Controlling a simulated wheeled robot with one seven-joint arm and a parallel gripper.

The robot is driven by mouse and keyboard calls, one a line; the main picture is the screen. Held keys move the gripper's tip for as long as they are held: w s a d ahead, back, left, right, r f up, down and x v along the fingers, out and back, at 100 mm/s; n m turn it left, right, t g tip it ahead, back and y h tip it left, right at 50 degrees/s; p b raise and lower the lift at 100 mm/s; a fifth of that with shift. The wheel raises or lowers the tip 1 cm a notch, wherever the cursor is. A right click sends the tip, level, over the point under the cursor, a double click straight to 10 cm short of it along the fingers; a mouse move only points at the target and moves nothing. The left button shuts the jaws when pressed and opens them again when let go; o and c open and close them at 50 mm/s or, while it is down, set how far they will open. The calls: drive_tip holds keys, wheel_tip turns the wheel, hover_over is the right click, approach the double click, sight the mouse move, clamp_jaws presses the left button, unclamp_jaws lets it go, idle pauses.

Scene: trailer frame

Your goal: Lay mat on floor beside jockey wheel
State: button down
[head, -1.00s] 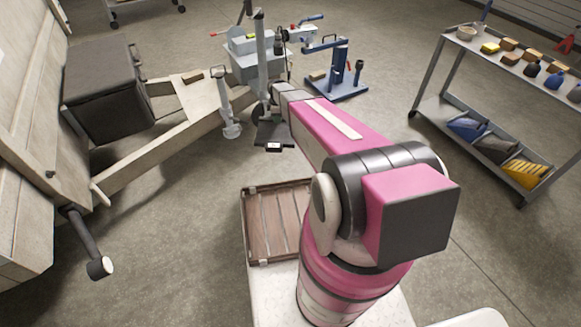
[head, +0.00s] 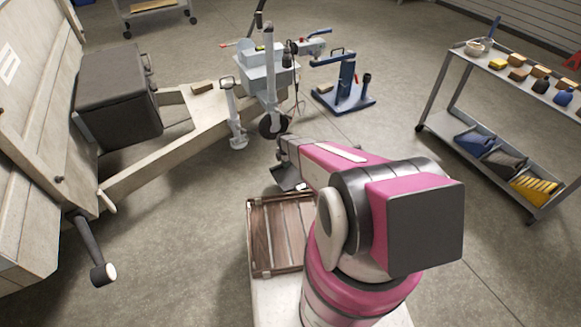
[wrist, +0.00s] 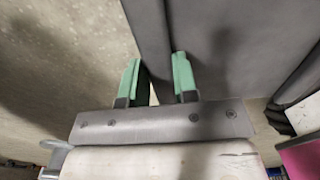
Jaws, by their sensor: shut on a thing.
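A dark grey mat (head: 285,179) hangs from my gripper at the end of the pink arm, in front of the jockey wheel in the head view. In the wrist view my gripper (wrist: 157,78) has its green fingers shut on the mat (wrist: 235,50), which fills much of the upper right. The jockey wheel (head: 273,124) is black, under a grey post at the trailer's front end. The mat is apart from it, with bare floor (head: 257,165) showing between them. My arm hides part of the gripper in the head view.
The trailer frame (head: 165,145) runs along the left, with a grey prop leg (head: 237,125) beside the wheel. A blue stand (head: 345,95) is behind to the right. A shelf cart (head: 460,105) stands at far right. A slatted wooden crate (head: 277,235) is close to me.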

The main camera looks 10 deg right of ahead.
drive_tip(key=w+d+f, duration=0.1)
drive_tip(key=w, duration=0.1)
drive_tip(key=w+d+f, duration=0.1)
drive_tip(key=w+f, duration=0.1)
drive_tip(key=w, duration=0.1)
drive_tip(key=w+d+f, duration=0.1)
drive_tip(key=w+f, duration=0.1)
drive_tip(key=w, duration=0.1)
drive_tip(key=shift+w+d+f, duration=0.1)
drive_tip(key=shift+d+f, duration=0.05)
drive_tip(key=shift+d, duration=0.1)
drive_tip(key=shift+f, duration=2)
drive_tip(key=c, duration=0.9)
unclamp_jaws()
